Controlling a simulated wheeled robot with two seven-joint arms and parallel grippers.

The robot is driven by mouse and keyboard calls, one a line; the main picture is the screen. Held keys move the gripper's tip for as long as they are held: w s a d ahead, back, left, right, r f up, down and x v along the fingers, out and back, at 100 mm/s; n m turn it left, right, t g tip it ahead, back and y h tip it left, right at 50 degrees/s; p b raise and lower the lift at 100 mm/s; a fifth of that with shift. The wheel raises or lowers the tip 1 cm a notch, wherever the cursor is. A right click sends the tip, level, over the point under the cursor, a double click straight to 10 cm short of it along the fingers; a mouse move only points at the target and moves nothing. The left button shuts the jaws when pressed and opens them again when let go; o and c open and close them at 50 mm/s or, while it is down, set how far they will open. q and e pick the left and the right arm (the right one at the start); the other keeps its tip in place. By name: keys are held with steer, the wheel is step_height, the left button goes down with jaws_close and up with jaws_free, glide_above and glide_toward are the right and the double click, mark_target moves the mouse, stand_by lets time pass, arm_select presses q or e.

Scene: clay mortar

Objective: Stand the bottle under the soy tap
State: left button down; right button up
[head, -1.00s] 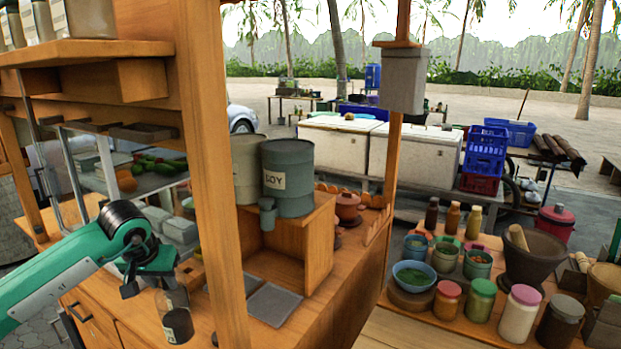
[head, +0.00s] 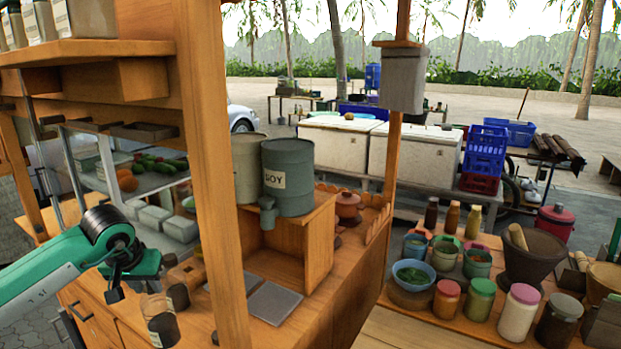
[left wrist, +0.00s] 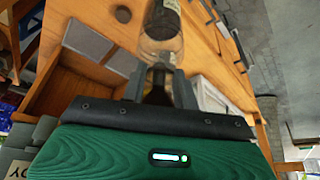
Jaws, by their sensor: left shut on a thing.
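The bottle (head: 160,322) is clear glass with a dark label and hangs at the cart's front left. My left gripper (head: 135,285) is shut on its neck, which shows between the fingers in the left wrist view (left wrist: 158,84); the glass body (left wrist: 162,45) extends beyond them. The soy drum (head: 288,178), grey-green and marked SOY, stands on a wooden shelf. Its tap (head: 267,213) sticks out at the drum's lower front. The tap is right of and above the bottle, well apart from it. My right gripper is not seen.
Grey square plates (head: 274,303) lie on the counter in front of the shelf. A second drum (head: 247,165) stands beside the soy drum. Several jars (head: 480,300) crowd the right-hand table.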

arm_select(q)
steer(key=s+d+f, duration=0.3)
steer(key=s+d, duration=0.4)
steer(key=s+d+f, duration=0.4)
steer(key=s+d, duration=0.3)
steer(key=shift+s+f+m, duration=0.25)
steer(key=shift+m, duration=0.15)
steer(key=shift+d+f, duration=0.1)
steer(key=shift+d, duration=0.05)
